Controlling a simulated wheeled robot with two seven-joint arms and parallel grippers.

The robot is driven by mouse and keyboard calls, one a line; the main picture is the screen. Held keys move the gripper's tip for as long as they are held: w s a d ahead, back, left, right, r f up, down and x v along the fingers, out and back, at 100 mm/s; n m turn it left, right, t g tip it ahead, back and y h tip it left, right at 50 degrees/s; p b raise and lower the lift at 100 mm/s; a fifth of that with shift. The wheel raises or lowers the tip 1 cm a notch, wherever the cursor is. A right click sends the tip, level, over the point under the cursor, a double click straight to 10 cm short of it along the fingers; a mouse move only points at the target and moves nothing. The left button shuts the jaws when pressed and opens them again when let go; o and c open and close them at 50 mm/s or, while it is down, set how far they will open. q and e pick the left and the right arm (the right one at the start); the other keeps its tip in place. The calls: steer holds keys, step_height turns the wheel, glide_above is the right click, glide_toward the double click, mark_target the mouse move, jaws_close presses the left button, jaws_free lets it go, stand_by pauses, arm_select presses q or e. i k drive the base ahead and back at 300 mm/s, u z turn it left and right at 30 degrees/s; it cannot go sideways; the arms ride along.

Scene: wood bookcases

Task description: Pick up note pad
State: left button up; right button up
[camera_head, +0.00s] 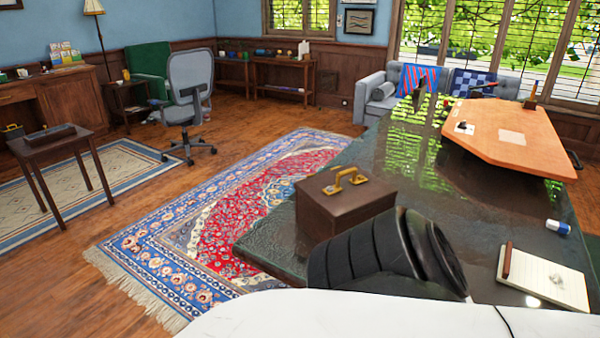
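A white note pad (540,281) with a brown strip along its left side lies flat on the dark glossy table (480,225) at the lower right. The pad's lower edge is close to the white surface at the bottom of the view.
A brown box with a brass handle (345,205) stands on the table's left part. A blue and white object (558,227) lies behind the pad. The orange board (480,140) fills the far right. Bare tabletop lies left of the pad. A patterned rug (235,210) covers the floor left.

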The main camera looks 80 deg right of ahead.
mark_target(562, 286)
steer(key=i, duration=0.4)
steer(key=z, duration=3.15)
